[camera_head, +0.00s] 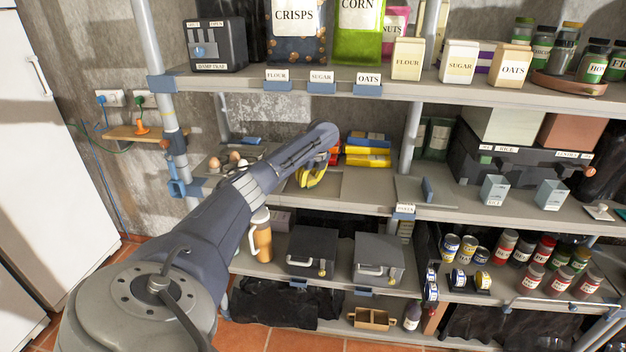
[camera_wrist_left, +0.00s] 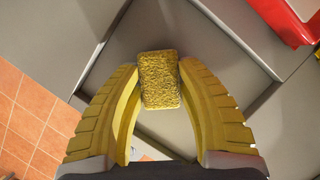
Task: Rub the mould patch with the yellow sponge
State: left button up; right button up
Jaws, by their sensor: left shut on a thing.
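The yellow sponge (camera_wrist_left: 160,80) is a rough block between the two yellow fingertips of my left gripper (camera_wrist_left: 160,92) in the left wrist view. The fingers press its two sides, and it is above a grey shelf surface. In the head view my left gripper (camera_head: 312,178) shows partly as yellow fingers at the middle shelf, beyond my forearm. The sponge cannot be told apart there. I cannot pick out the mould patch with certainty in either view. My right gripper is not in view.
A red object (camera_wrist_left: 285,22) lies near the gripper at the upper right of the wrist view. Yellow and blue boxes (camera_head: 368,157) are stacked right of the gripper. An egg tray and eggs (camera_head: 234,157) stand to its left. The upper shelf (camera_head: 420,88) overhangs.

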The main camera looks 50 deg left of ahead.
aim_at(323, 184)
pick_arm(q)
jog(key=shift+s+a, duration=0.6)
jog(key=shift+a, duration=0.15)
jog(key=shift+w+d, duration=0.1)
jog(key=shift+w+d+r, duration=0.1)
jog(key=shift+w+d, duration=1.15)
jog(key=shift+d, duration=0.3)
jog(key=shift+w+d, duration=0.65)
jog(key=shift+d, duration=0.2)
jog(key=shift+w+d, duration=0.65)
jog(key=shift+d, duration=0.15)
jog(key=shift+s+a, duration=0.1)
jog(key=shift+s+a, duration=0.85)
jog(key=shift+a, duration=0.2)
jog(key=shift+s+a, duration=0.8)
jog(key=shift+a, duration=0.3)
jog(key=shift+s+a, duration=0.85)
jog(key=shift+a, duration=0.2)
